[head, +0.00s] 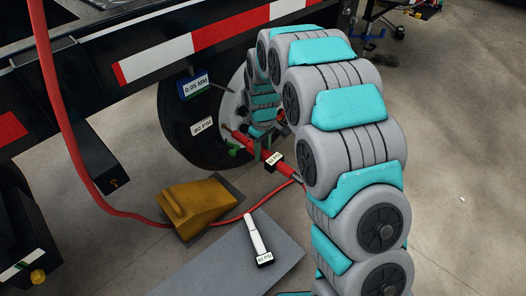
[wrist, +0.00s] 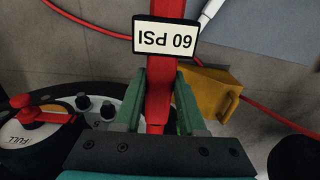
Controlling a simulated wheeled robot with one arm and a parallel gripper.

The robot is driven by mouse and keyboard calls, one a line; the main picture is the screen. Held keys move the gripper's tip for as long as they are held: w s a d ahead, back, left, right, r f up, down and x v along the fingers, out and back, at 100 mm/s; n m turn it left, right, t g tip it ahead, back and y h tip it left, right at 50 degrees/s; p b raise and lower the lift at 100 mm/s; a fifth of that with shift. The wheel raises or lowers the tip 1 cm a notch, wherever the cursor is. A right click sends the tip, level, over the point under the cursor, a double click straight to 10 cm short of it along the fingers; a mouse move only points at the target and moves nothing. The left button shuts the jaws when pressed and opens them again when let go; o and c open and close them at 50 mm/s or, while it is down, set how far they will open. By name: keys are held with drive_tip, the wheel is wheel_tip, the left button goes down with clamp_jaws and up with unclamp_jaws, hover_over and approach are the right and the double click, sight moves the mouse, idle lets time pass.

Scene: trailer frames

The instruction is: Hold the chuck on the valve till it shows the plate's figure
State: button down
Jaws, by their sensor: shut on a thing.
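My gripper (head: 262,145) is shut on the red chuck (head: 285,172), its green fingers on both sides of the red body in the wrist view (wrist: 158,100). The chuck's readout (wrist: 166,38) appears upside down there and reads 60 PSI; it also shows in the head view (head: 275,161). The chuck's far end points at the wheel hub (head: 234,105). The valve is hidden or too small to make out, so I cannot tell whether they touch. A white plate (head: 202,126) on the tire (head: 178,120) ends in PSI; its figure is not clear.
A yellow wheel chock (head: 200,207) stands on the floor before the tire. A white stick gauge (head: 257,238) lies on a grey mat (head: 215,262). A red hose (head: 55,90) hangs down and runs across the floor. A blue sign (head: 195,86) reads 0.05 MM.

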sight(275, 159)
drive_tip(key=shift+w+a, duration=0.2)
idle(0.7)
idle(0.4)
drive_tip(key=shift+s+d+b, duration=0.45)
drive_tip(key=shift+s+d, duration=2)
drive_tip(key=shift+d, duration=0.05)
drive_tip(key=shift+f, duration=0.1)
drive_tip(key=shift+w+a+f+b, duration=0.1)
drive_tip(key=shift+w+a+b, duration=0.1)
drive_tip(key=shift+b, duration=0.75)
drive_tip(key=shift+r, duration=0.2)
drive_tip(key=shift+w+a, duration=0.1)
drive_tip(key=shift+a, duration=0.05)
drive_tip(key=shift+w+a+p, duration=0.4)
drive_tip(key=shift+w+a, duration=1.15)
